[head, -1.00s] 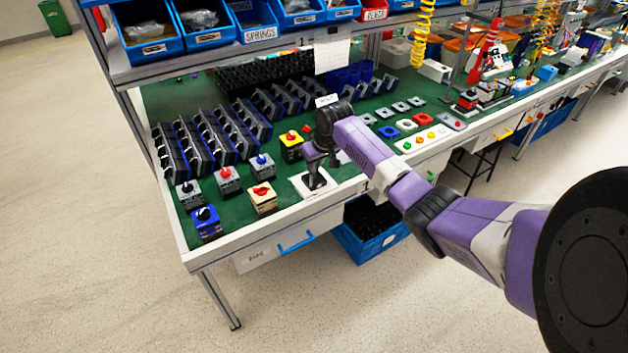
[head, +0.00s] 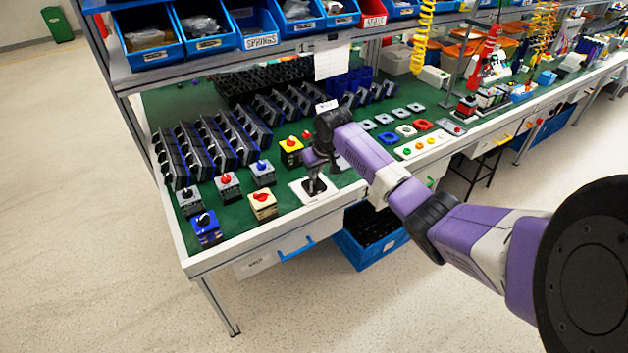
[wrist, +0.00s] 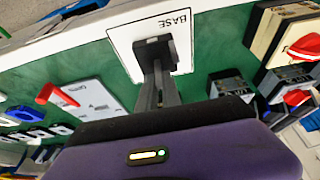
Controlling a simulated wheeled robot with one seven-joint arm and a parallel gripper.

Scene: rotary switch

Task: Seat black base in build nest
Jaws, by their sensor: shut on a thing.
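My gripper (head: 315,186) reaches down over a white plate (head: 327,196) near the bench's front edge. In the wrist view the plate (wrist: 124,42) carries the word BASE. My gripper (wrist: 154,68) is shut on a dark block, the black base (wrist: 151,45), which lies over the middle of the plate. The fingers hide part of the base. I cannot tell whether its underside touches the plate or sits fully in the nest.
Finished switches stand left of the plate, among them a cream one with a red knob (head: 262,205) and a blue one (head: 206,226). Racks of dark parts (head: 205,150) stand behind. A white tray of coloured caps (head: 424,143) lies to the right.

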